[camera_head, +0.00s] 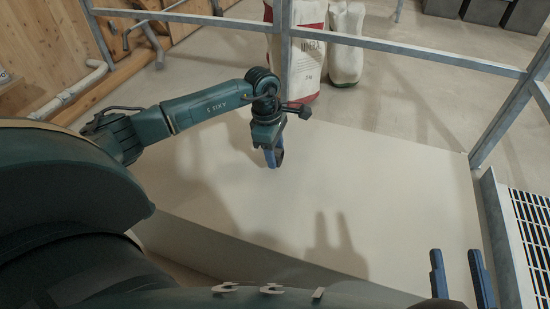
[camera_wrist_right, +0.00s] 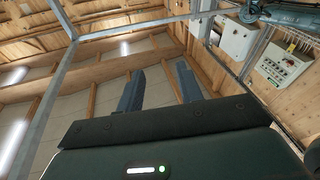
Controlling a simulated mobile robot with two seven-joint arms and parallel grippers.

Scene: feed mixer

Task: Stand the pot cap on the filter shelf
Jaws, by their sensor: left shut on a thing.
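My left gripper (camera_head: 272,160) points down above the pale flat surface, near the middle of the head view. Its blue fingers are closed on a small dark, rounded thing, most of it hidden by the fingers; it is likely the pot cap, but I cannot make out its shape. My right gripper (camera_head: 456,252) is at the lower right of the head view, with its two blue fingers apart and nothing between them. The right wrist view also shows these fingers apart and empty, pointing up toward the roof. I cannot pick out a filter shelf in either view.
The broad pale surface (camera_head: 400,200) is clear. A metal rail (camera_head: 420,53) crosses behind it, with a post by white sacks (camera_head: 345,45). A grating (camera_head: 533,235) lies at right. The right wrist view shows wall boxes (camera_wrist_right: 283,63) and beams.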

